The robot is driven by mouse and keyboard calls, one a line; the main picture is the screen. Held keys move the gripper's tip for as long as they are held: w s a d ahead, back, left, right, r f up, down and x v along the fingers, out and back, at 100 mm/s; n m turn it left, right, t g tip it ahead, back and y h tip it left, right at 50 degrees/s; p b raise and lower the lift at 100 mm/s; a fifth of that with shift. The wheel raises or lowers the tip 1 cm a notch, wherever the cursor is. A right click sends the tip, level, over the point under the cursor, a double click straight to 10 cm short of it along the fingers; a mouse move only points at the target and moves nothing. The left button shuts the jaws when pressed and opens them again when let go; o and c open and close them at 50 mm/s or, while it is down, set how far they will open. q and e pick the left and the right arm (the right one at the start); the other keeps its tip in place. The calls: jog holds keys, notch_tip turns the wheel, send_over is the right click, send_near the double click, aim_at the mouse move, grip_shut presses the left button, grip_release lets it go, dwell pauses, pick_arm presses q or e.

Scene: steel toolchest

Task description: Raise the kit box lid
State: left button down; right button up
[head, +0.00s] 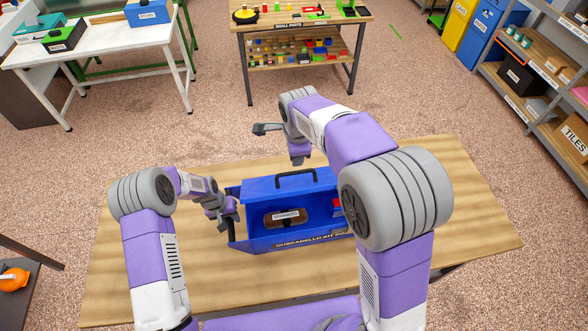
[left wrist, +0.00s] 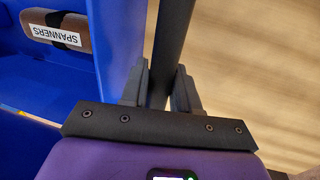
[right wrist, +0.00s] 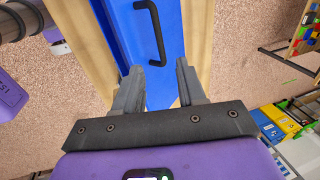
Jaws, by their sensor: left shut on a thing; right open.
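The blue kit box (head: 262,240) stands on the wooden table with its front lettering facing me. Its blue lid (head: 262,188), with a black handle (head: 296,172), stands raised at the back, and the box's inside shows. The handle also shows in the right wrist view (right wrist: 155,35). My left gripper (head: 232,207) is at the box's left side, shut on a dark bar (left wrist: 174,40) running along that side. My right gripper (right wrist: 158,85) is open and empty, beyond the box and near the lid, apart from the handle.
A brown roll labelled SPANNERS (head: 285,218) and a partly hidden red item (head: 337,207) lie in the box. The wooden table (head: 470,220) is otherwise clear. My right arm hides the box's right end. Other benches and shelves stand well away.

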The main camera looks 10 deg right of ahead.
aim_at(293, 173)
jog(key=x, duration=1.2)
jog(key=shift+s+a+f, duration=0.1)
jog(key=shift+s+f, duration=0.05)
jog(key=shift+s, duration=0.1)
grip_shut()
